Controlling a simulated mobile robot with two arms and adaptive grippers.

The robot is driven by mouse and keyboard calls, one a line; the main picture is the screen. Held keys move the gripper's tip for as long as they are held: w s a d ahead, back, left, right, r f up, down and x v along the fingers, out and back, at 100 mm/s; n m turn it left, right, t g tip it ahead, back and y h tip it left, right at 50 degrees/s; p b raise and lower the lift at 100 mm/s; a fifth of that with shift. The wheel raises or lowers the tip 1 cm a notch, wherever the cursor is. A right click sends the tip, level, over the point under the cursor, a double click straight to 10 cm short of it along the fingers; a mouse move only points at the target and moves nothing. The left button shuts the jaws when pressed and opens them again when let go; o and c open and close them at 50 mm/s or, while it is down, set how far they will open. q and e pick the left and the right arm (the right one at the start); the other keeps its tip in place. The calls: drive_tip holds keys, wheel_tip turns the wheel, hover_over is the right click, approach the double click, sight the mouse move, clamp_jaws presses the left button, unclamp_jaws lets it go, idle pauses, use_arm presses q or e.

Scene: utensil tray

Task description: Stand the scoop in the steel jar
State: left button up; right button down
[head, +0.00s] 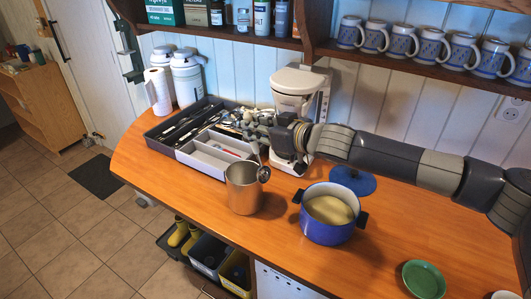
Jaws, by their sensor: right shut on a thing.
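The steel jar (242,195) stands upright on the wooden counter, left of the blue pot. My right gripper (254,132) is above and behind the jar and is shut on the scoop (264,174). The scoop hangs below the gripper, its thin handle up and its dark round end down. That end is at the right side of the jar's rim. I cannot tell whether it touches the jar or is over its mouth. The gripper's fingers are small and partly lost against the tray's contents. My left gripper is not in view.
A utensil tray (189,157) with cutlery lies behind the jar to the left. A white coffee maker (300,82) stands behind my right wrist. A blue pot (327,232) and its blue lid (352,181) are to the right. The counter left of the jar is clear.

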sight(249, 112)
drive_tip(key=r+y, duration=0.1)
drive_tip(key=r, duration=0.1)
drive_tip(key=w+a+r+n+y, duration=0.1)
drive_tip(key=r, duration=0.1)
drive_tip(key=w+r+n+y+p, duration=0.1)
drive_tip(key=r, duration=0.1)
drive_tip(key=shift+a+y, duration=0.2)
drive_tip(key=shift+y, duration=0.2)
drive_tip(key=shift+s+a+r+n+g+y, duration=0.1)
drive_tip(key=shift+a+r+n+g+y, duration=0.1)
drive_tip(key=shift+r+y, duration=0.15)
drive_tip(key=shift+a+r+n+g+y, duration=0.1)
drive_tip(key=shift+r+n+g+y, duration=0.15)
drive_tip(key=shift+r, duration=0.15)
drive_tip(key=shift+f+b, duration=1.6)
drive_tip(key=shift+f, duration=1.45)
wheel_tip(249, 112, down, 9)
drive_tip(key=b, duration=1)
drive_tip(key=shift+f, duration=0.15)
drive_tip(key=c, duration=1.4)
unclamp_jaws()
drive_tip(key=shift+d, duration=0.1)
drive_tip(key=v, duration=1.2)
drive_tip(key=shift+s, duration=0.1)
